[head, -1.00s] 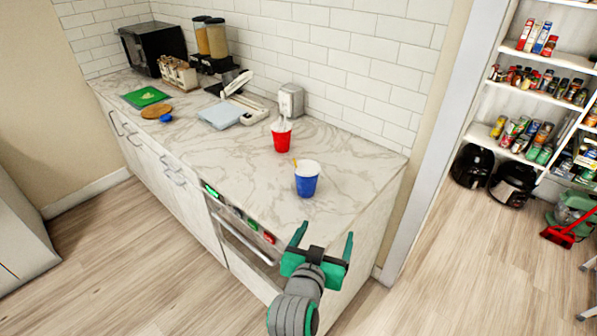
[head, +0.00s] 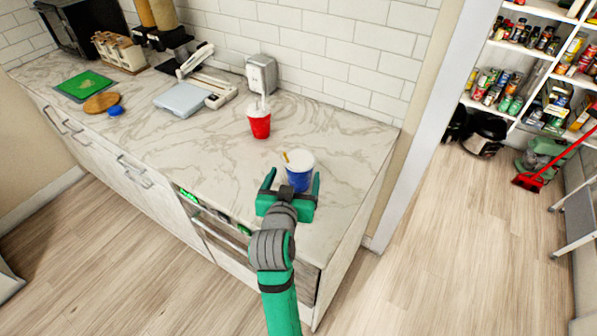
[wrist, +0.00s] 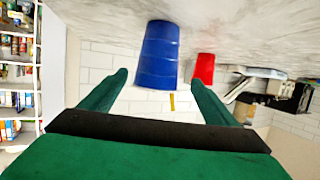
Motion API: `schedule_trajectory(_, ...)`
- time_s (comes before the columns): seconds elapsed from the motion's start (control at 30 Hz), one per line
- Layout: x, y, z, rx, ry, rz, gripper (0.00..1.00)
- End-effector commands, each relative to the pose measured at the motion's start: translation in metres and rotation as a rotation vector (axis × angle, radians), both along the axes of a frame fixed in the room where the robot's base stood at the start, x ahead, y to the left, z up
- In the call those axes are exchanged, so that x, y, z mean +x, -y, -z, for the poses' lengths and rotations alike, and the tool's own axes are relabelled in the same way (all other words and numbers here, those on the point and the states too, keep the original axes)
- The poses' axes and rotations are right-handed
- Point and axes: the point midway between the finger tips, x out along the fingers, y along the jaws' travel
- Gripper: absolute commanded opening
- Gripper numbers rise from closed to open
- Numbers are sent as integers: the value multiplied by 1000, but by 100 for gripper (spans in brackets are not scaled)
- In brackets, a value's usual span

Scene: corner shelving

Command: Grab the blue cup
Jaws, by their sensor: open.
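The blue cup (head: 299,179) has a white top and stands upright on the marble counter (head: 350,150), near its front right part. A small yellow-orange stick shows at its rim. My gripper (head: 293,175) is open, with its two green fingers on either side of the cup in the head view. In the wrist view, which is upside down, the blue cup (wrist: 160,55) shows between and beyond the fingertips (wrist: 158,78). I cannot tell whether the fingers touch it. The gripper hides the cup's lower part in the head view.
A red cup (head: 259,123) stands behind and left of the blue cup, before a grey dispenser (head: 262,75). A white scale-like tray (head: 182,100), a blue item (head: 115,111) and a green board (head: 83,85) lie further left. Counter right of the blue cup is clear.

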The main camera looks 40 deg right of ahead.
Motion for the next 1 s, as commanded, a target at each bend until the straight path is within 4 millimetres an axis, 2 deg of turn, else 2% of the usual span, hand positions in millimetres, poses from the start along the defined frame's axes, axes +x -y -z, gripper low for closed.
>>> schedule_trajectory(0.23,10,14,5,1,-1,3,82)
schedule_trajectory(0.53,34,44,15,0,0,4,82)
schedule_trajectory(0.87,38,48,17,0,0,3,82)
schedule_trajectory(1.0,38,48,17,0,0,3,51)
